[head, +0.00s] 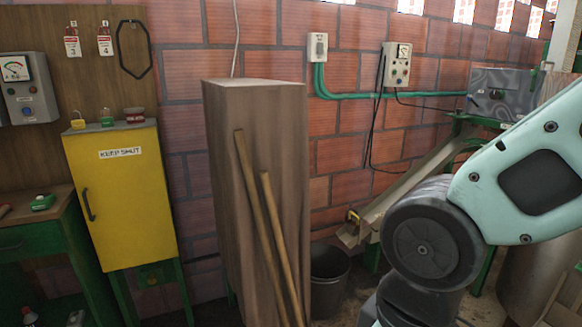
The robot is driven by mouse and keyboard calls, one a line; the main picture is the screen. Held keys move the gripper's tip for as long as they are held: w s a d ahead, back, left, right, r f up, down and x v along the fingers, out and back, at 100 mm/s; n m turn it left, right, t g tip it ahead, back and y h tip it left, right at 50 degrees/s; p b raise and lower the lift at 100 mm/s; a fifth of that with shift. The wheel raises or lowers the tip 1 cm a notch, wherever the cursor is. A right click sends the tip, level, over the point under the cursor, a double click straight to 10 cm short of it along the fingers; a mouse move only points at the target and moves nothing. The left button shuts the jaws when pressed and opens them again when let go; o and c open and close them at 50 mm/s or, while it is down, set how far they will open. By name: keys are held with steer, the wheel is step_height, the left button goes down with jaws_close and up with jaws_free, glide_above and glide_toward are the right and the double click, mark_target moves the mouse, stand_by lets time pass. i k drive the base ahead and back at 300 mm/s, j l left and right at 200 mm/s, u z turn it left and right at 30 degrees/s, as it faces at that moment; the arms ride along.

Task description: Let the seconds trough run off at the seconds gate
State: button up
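A sloping grey trough (412,187) runs down to the left from a grey machine (505,95) at the right, along the brick wall. A small yellow piece (353,216) sits near its lower end and may be a gate; its position is too small to tell. No label on the trough can be read. A dark bucket (330,274) stands on the floor below and left of the trough's lower end. My pale green arm covers part of the trough and the area below it. My gripper is not in view.
A tall wooden box (222,190) with two poles (265,240) leaning on it stands left of the bucket. A yellow cabinet (122,200) marked "KEEP SHUT" is at the left, beside a green bench (35,245). A control box (396,65) hangs on the wall.

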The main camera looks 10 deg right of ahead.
mark_target(352, 228)
steer(key=i+l+z, duration=0.1)
steer(key=l, duration=0.4)
steer(key=i+l+z, duration=0.15)
steer(key=i+l, duration=0.2)
steer(key=l, duration=0.15)
steer(key=i+l+z, duration=0.1)
steer(key=i+l, duration=0.15)
steer(key=l, duration=0.2)
steer(key=i+l+z, duration=0.1)
steer(key=i+l, duration=0.2)
steer(key=l, duration=0.15)
